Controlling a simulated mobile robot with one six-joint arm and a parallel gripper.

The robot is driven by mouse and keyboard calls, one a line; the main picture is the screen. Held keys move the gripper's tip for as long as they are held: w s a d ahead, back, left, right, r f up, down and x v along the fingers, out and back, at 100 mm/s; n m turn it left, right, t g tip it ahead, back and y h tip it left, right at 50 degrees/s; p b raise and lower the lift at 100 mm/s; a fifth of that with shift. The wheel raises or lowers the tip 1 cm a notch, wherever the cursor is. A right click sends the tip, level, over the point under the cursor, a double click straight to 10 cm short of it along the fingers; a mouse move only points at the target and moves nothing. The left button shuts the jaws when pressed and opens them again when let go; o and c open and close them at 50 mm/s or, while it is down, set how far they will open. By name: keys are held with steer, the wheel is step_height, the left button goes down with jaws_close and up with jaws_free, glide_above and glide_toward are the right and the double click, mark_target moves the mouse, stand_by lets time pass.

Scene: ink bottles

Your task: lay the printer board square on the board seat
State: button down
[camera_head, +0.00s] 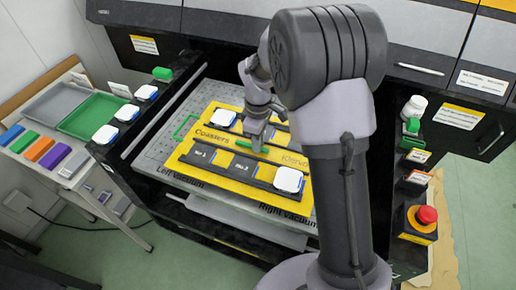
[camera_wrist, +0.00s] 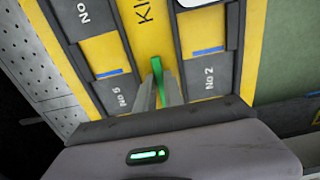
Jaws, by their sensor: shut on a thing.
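The printer board (camera_head: 270,153) is a yellow plate marked Coasters, with dark strips, a green grip and white-and-blue pieces on it. It lies over the perforated metal bed (camera_head: 150,152), which I take as the board seat. Whether the board touches the bed or hangs above it, I cannot tell. My gripper (camera_head: 256,143) is shut on the board's green grip, near the board's middle. In the wrist view the fingers (camera_wrist: 158,88) hold this grip upright between the No 5 and No 2 strips. The board's right part is hidden behind my arm in the head view.
A side table at left holds a grey tray (camera_head: 52,103), a green tray (camera_head: 92,116) and several coloured blocks. White-and-blue pieces stand on the machine's left rail (camera_head: 126,112). A red button (camera_head: 426,215) and small bottles (camera_head: 414,106) stand at right.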

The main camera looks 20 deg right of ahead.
steer(key=shift+f+b, duration=0.35)
steer(key=shift+f, duration=0.7)
steer(key=shift+f, duration=0.15)
steer(key=c, duration=1.5)
jaws_free()
steer(key=shift+o, duration=0.2)
steer(key=s+a+r+m+t+p, duration=0.1)
steer(key=s+r+m+p, duration=0.15)
steer(key=r, duration=0.85)
steer(key=s+r+m+t+p, duration=0.15)
steer(key=s+r, duration=0.25)
steer(key=r, duration=0.6)
steer(key=s+a+r+m+t+y, duration=0.1)
steer(key=s+r+m, duration=0.1)
steer(key=s+m, duration=0.3)
steer(key=s+a+r+m+t+y, duration=0.1)
steer(key=s+m, duration=0.5)
steer(key=s, duration=0.7)
steer(key=shift+s+a+r+t+p, duration=0.35)
steer(key=shift+a+r+t, duration=0.25)
steer(key=shift+r, duration=0.3)
